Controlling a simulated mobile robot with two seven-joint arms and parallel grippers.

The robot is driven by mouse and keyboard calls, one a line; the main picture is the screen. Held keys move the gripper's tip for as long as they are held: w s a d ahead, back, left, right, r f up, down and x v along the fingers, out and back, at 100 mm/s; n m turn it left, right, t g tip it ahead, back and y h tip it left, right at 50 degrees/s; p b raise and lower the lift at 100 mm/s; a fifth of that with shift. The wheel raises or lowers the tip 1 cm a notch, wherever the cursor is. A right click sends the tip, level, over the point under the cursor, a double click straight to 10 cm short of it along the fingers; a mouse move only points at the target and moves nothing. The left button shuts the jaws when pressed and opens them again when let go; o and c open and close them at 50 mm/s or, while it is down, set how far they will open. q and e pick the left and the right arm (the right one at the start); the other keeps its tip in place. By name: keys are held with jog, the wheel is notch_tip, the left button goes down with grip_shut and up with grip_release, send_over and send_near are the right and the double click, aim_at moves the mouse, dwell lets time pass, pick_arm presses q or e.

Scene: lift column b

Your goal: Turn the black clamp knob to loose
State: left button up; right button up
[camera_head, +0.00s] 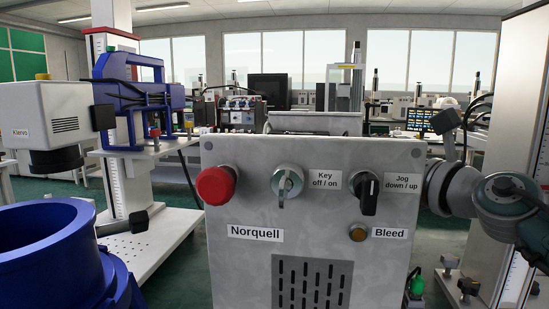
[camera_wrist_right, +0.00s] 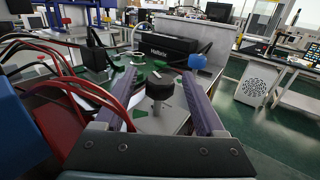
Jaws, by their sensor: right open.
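My right gripper (camera_wrist_right: 156,76) is open. Its two purple-grey fingers lie left and right of the knob, with a visible gap on each side. I cannot tell how the depth of the fingertips compares with the knob. No loose or tight marking is readable. In the head view the right gripper is hidden behind the grey control panel; only part of my right arm shows at the right. My left gripper is not in view.
The grey control panel (camera_head: 240,271) fills the middle of the head view, with a red button (camera_head: 215,186). A blue ring-shaped body (camera_head: 45,250) stands at left. In the wrist view, red cables (camera_wrist_right: 100,88) run at left; a black box (camera_wrist_right: 158,45) and blue knob (camera_wrist_right: 197,61) lie beyond.

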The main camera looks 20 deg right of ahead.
jog(key=shift+s, duration=0.35)
jog(key=s, duration=0.9)
jog(key=shift+d+p, duration=0.3)
jog(key=shift+p, duration=0.1)
jog(key=shift+s, duration=0.1)
